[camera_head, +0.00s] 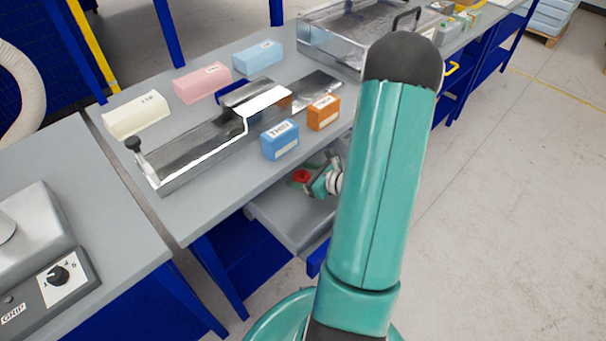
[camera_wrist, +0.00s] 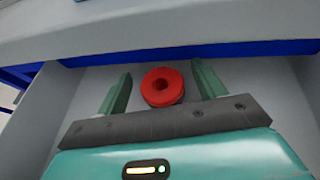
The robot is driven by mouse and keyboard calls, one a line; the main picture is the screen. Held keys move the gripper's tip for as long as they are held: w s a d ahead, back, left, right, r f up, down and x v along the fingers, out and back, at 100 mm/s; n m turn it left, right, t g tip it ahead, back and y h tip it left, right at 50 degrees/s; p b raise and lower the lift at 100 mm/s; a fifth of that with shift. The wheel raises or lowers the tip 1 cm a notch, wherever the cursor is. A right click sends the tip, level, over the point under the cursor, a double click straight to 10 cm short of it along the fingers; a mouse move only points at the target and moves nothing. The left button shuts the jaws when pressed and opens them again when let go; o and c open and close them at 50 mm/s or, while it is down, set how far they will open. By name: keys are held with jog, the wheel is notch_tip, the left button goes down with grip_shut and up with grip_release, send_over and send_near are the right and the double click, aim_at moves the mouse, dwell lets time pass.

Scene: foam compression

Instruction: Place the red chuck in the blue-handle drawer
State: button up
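The red chuck (camera_wrist: 163,87) is a round red ring with a hole in its middle. In the wrist view it lies between the two fingers of my gripper (camera_wrist: 160,90), with gaps on both sides. My gripper is open. The head view shows the chuck (camera_head: 301,176) over the open grey drawer (camera_head: 272,222) under the bench, beside my gripper (camera_head: 309,184). The chuck appears to be on the drawer floor. A blue handle (camera_head: 316,258) shows at the drawer's front. My arm hides part of the drawer in the head view.
The bench top (camera_head: 222,200) overhangs the drawer closely above my gripper. On it are a metal clamp fixture (camera_head: 200,143), a blue block (camera_head: 280,139), an orange block (camera_head: 323,113) and several foam blocks. Open floor (camera_head: 500,200) lies to the right.

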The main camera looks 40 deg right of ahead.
jog(key=shift+r, duration=0.5)
jog(key=v, duration=1.2)
jog(key=w+a+r+n+g+y, duration=0.2)
jog(key=a+r+n+g, duration=0.3)
jog(key=a+n, duration=0.5)
jog(key=w+a+r+n+g+y, duration=0.2)
jog(key=a+r+n+g, duration=0.2)
jog(key=a+r+n, duration=0.5)
jog(key=s+a+r+n+h, duration=0.2)
jog(key=a+r+n+h, duration=0.1)
jog(key=n, duration=0.4)
jog(key=s+a+r+n+t+h, duration=0.1)
jog(key=s+a+r+n+h, duration=0.2)
jog(key=a+n, duration=0.4)
notch_tip(320, 180, up, 2)
jog(key=shift+a+r+t+h, duration=0.25)
jog(key=shift+a+t+h, duration=0.05)
jog(key=shift+a+h, duration=0.2)
jog(key=shift+s+d, duration=0.1)
